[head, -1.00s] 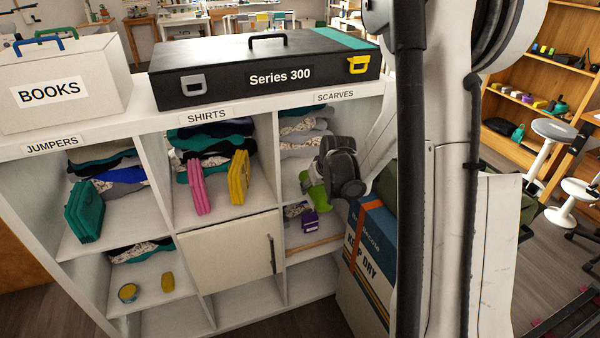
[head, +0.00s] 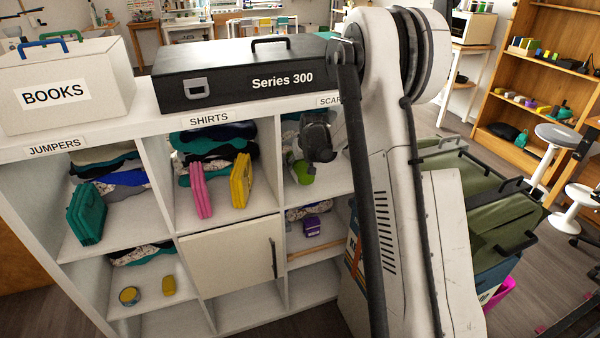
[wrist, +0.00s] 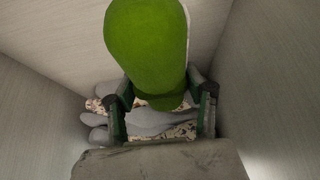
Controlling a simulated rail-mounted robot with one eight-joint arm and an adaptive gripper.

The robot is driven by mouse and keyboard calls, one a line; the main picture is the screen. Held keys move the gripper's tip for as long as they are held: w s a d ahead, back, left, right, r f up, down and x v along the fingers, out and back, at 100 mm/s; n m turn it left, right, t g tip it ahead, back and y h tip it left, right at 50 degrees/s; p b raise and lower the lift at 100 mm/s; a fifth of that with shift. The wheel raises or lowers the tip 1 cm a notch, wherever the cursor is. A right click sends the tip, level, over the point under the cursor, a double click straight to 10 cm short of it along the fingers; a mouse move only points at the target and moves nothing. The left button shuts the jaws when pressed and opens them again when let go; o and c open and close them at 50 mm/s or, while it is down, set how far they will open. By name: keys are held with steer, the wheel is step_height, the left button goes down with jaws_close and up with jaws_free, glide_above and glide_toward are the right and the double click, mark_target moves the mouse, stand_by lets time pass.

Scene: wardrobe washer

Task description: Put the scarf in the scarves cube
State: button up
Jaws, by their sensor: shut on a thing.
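The green scarf (head: 304,172), a smooth rounded bundle, is in the mouth of the scarves cube (head: 333,185), the top right compartment of the white shelf unit. My gripper (head: 306,159) is inside this cube and shut on the scarf. In the wrist view the scarf (wrist: 146,45) fills the space between my gripper's fingers (wrist: 160,100). Beyond it lie folded grey and floral cloths (wrist: 150,120), with the cube's walls on both sides. My arm hides the right part of the cube and part of its SCARVES label in the head view.
A purple item (head: 312,227) sits in the compartment below. A black Series 300 case (head: 235,75) and a BOOKS box (head: 60,90) stand on top.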

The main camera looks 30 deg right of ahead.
steer(key=shift+s+f, duration=0.1)
steer(key=shift+f, duration=1.55)
steer(key=shift+f, duration=0.1)
steer(key=shift+f+b, duration=0.1)
steer(key=shift+b, duration=0.25)
steer(key=o, duration=1.4)
steer(key=shift+s+r, duration=0.1)
steer(key=shift+r, duration=0.3)
steer(key=p+v, duration=0.1)
steer(key=v, duration=1)
steer(key=shift+s+r+p, duration=0.1)
steer(key=shift+r+p, duration=0.15)
steer(key=shift+p, duration=0.05)
steer(key=shift+d, duration=0.1)
